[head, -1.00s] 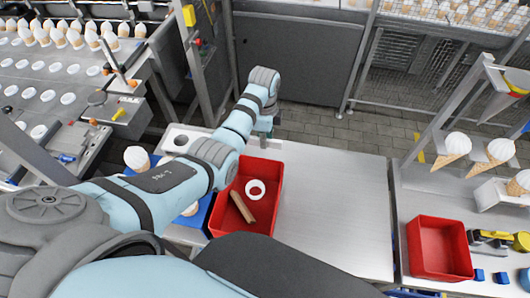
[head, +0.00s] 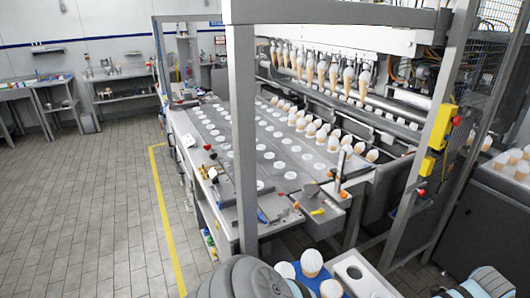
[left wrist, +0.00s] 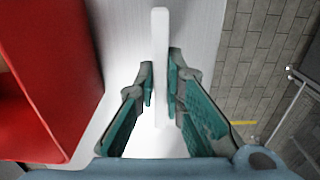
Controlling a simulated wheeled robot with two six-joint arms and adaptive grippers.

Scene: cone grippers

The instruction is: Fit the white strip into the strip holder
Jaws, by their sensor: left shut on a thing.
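A narrow white strip (left wrist: 161,30) stands between the fingers of my left gripper (left wrist: 161,70) in the left wrist view. The green-padded fingers are shut on it, and its far end sticks out beyond the fingertips. The strip is over the pale metal table (left wrist: 205,25); I cannot tell its height above it. My left gripper is not visible in the head view, where only parts of my arm show along the bottom edge. My right gripper is in neither view. I cannot make out the strip holder in either view.
A red crate (left wrist: 50,60) stands just left of the gripper, and the tiled floor (left wrist: 250,60) lies beyond the table's right edge. In the head view, a cone machine (head: 270,140) with metal posts fills the middle. A white holed block (head: 358,275) is at the bottom.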

